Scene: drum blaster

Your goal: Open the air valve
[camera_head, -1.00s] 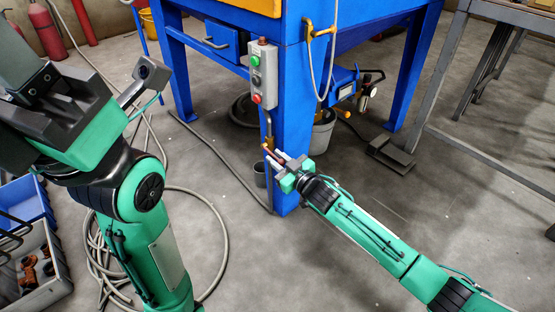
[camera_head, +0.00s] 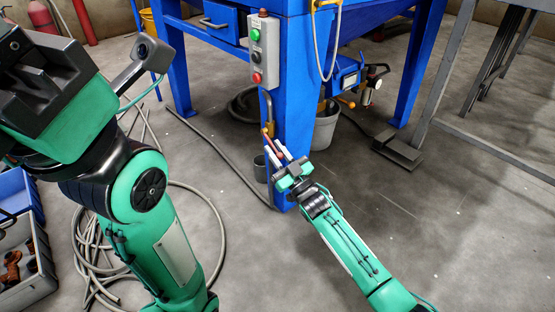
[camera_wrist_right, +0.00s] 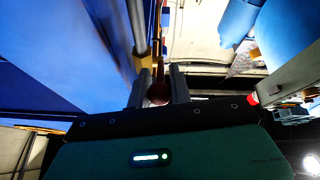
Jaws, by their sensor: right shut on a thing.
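The air valve (camera_head: 267,131) sits on a pipe along the front blue leg of the machine, below the control box. Its red handle (camera_head: 271,146) slants down to the right, between the fingers of my right gripper (camera_head: 278,151). In the right wrist view the handle (camera_wrist_right: 158,92) shows dark red between the two grey fingers (camera_wrist_right: 158,80), with brass fittings beyond. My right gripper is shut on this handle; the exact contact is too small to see. My left arm fills the left side of the head view; its fingers do not show clearly.
The control box (camera_head: 264,50) with green, black and red buttons is above the valve. A grey bucket (camera_head: 325,128) stands behind the leg, a pedal (camera_head: 398,150) to the right. A hose (camera_head: 212,220) lies coiled at lower left.

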